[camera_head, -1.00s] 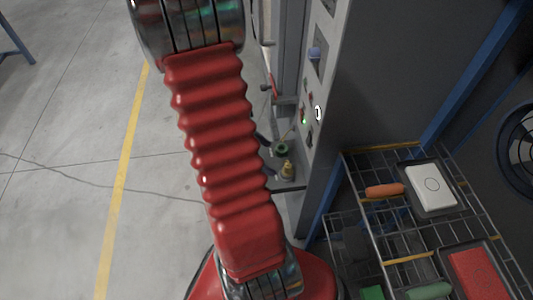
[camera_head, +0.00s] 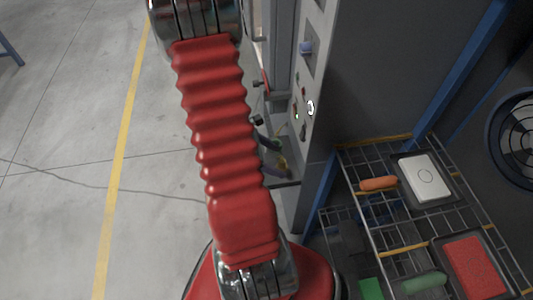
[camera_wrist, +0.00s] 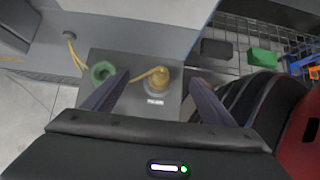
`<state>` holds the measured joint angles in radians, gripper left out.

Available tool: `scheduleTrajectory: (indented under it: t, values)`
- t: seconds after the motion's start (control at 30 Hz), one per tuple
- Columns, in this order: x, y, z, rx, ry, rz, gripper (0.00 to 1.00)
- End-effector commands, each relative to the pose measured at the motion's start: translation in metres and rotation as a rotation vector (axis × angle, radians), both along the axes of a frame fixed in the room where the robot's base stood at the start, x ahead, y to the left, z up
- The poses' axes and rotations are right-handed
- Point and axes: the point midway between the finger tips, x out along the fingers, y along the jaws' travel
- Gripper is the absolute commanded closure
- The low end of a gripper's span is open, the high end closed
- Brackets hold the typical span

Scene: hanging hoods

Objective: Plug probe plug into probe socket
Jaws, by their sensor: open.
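In the wrist view a yellow, knob-like piece (camera_wrist: 157,79) with a yellow cable stands on a grey plate (camera_wrist: 143,112) above a small white label; it looks like the probe plug. A green ring (camera_wrist: 102,71) sits to its left on the same plate; I cannot tell whether it is the probe socket. My gripper (camera_wrist: 160,76) is open, its two dark fingers on either side of the yellow piece, with no visible contact. The left finger partly overlaps the green ring's edge. In the head view the yellow piece (camera_head: 283,163) and green ring (camera_head: 275,144) show small beside the cabinet, partly hidden.
A grey cabinet (camera_head: 375,75) with buttons rises close by. A wire rack (camera_head: 385,237) holds a white box (camera_head: 426,179), a red block (camera_head: 473,268) and orange and green handles. The yellow cable leaves a wall fitting (camera_wrist: 69,36). Open floor lies to the left.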

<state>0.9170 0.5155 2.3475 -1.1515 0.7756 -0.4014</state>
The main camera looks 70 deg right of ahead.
Motion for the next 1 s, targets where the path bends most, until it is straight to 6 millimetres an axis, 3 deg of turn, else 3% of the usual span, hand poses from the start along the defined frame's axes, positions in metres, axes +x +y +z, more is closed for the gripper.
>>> scheduleTrajectory:
  t: [0.3,0.63,1.0]
  values:
    - [-0.022,-0.013,-0.030,0.001,0.000,-0.002,0.22]
    - [-0.023,-0.014,-0.032,-0.001,0.000,0.001,0.22]
    - [-0.022,-0.014,-0.031,-0.001,0.000,0.001,0.48]
